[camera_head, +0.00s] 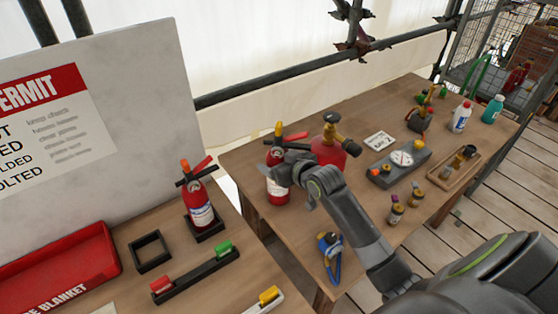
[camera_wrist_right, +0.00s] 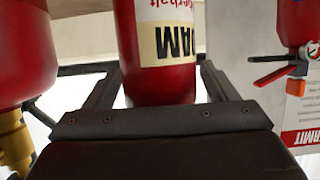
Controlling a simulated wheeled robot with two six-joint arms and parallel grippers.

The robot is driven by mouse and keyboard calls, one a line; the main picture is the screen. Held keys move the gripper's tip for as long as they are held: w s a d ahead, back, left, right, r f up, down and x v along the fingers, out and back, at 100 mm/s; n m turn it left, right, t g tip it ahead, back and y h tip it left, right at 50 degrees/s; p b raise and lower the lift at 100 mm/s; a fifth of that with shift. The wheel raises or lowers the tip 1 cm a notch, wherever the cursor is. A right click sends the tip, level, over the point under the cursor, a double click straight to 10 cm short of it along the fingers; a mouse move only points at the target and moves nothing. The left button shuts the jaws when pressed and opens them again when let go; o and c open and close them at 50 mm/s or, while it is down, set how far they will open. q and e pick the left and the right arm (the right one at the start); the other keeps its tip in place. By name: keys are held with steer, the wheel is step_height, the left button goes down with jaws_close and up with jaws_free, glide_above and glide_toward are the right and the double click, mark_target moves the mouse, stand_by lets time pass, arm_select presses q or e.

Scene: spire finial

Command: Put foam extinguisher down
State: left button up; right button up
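The foam extinguisher (camera_head: 277,191) is red with a pale label and stands upright at the near left corner of the far table, its base at or just above the tabletop. My right gripper (camera_head: 285,168) is at its upper body. In the right wrist view, the foam extinguisher (camera_wrist_right: 160,80) is between the two fingers (camera_wrist_right: 160,88), which close on both its sides. My left gripper is not in view.
A second red extinguisher (camera_head: 330,150) with a brass valve stands right beside it. On the near bench are an extinguisher (camera_head: 200,205) in a square holder, an empty black square frame (camera_head: 133,243), a tag rail (camera_head: 195,277) and a red tray (camera_head: 112,245). A gap separates the tables.

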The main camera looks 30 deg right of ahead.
steer(key=shift+r, duration=0.15)
steer(key=v, duration=1.2)
steer(key=shift+b, duration=0.35)
